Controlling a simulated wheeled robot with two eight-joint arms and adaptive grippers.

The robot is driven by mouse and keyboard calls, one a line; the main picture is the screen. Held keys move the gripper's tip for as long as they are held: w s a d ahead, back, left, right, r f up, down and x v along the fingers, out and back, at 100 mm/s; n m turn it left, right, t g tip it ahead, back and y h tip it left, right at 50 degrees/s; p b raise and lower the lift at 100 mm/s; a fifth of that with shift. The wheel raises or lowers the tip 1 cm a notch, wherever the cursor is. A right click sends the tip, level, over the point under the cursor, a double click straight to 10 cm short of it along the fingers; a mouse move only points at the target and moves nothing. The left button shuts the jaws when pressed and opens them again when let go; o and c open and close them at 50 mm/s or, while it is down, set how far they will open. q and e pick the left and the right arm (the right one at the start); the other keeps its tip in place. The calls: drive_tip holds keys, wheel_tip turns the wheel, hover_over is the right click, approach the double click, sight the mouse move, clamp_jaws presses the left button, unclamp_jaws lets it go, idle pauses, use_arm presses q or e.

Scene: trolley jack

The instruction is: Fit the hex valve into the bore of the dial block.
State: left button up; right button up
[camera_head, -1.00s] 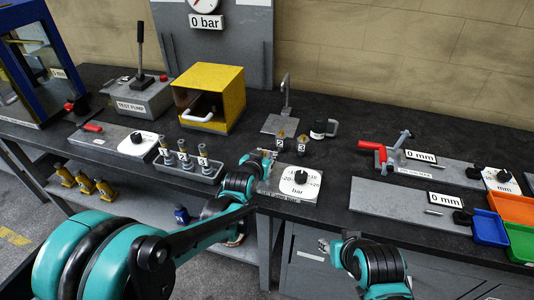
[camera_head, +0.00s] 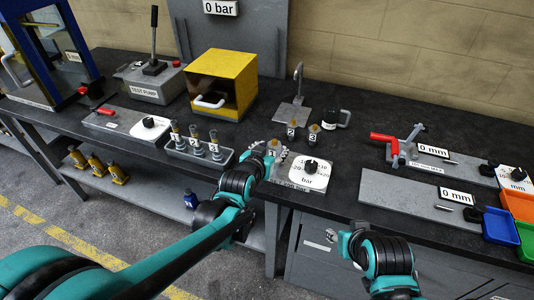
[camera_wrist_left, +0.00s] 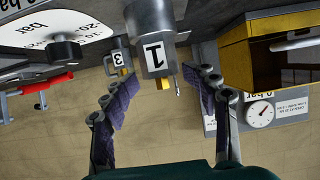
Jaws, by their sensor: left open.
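The dial block (camera_head: 318,182), with a white "bar" dial and black knob, lies near the bench's front edge. Its dial is at the upper left of the left wrist view (camera_wrist_left: 30,30). A grey cylindrical valve marked 1 (camera_wrist_left: 150,28), with a brass piece at its end, is between my left fingers in that view, apart from both. It shows small in the head view (camera_head: 274,152). Whether it sits in the bore is hidden. My left gripper (camera_head: 268,148) is open around the valve, left of the dial. My right gripper (camera_head: 331,236) is low before the bench, its fingers unclear.
Valves marked 2 (camera_head: 292,132) and 3 (camera_head: 314,133) stand behind the dial block. A tray of several valves (camera_head: 205,158) is left of my left gripper. A yellow box (camera_head: 225,76) stands behind. A grey plate (camera_head: 405,198) lies at right.

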use_arm(q)
drive_tip(key=shift+v, duration=2.4)
